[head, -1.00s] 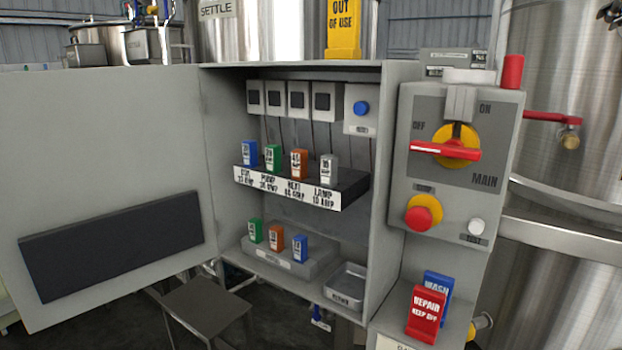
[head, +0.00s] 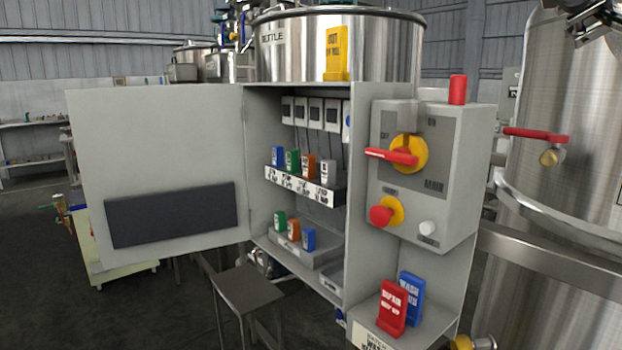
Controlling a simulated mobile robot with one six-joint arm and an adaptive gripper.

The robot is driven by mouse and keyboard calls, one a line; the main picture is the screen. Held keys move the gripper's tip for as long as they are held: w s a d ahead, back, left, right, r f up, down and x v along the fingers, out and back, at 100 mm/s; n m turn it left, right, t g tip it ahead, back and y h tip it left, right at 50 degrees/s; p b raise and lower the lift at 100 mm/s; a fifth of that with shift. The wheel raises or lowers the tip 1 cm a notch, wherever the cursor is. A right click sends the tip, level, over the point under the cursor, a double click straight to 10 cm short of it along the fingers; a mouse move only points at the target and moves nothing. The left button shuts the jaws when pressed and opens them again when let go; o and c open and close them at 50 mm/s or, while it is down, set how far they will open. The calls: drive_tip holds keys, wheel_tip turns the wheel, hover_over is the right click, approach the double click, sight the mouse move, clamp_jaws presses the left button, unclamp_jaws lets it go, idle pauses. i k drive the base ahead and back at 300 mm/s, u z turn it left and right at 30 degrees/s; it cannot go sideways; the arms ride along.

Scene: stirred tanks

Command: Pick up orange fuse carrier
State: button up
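Two orange fuse carriers show inside the open grey cabinet (head: 255,160). One orange carrier (head: 308,166) stands in the upper labelled row, between a green carrier (head: 293,161) and a grey carrier (head: 327,173). The other orange carrier (head: 293,231) stands on the lower grey block, between a green carrier (head: 280,222) and a blue carrier (head: 309,239). A blue carrier (head: 277,155) is at the left end of the upper row.
The cabinet door (head: 160,130) stands open to the left. A switch box with a red handle (head: 391,156) juts out at the right, above red and blue tags (head: 393,308). A small stool (head: 250,290) stands in front.

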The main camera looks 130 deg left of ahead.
sight(309, 161)
drive_tip(key=u, duration=0.25)
drive_tip(key=i, duration=0.15)
drive_tip(key=z, duration=0.15)
drive_tip(key=k, duration=0.15)
drive_tip(key=u, duration=3.2)
drive_tip(key=k, duration=0.35)
drive_tip(key=u, duration=0.15)
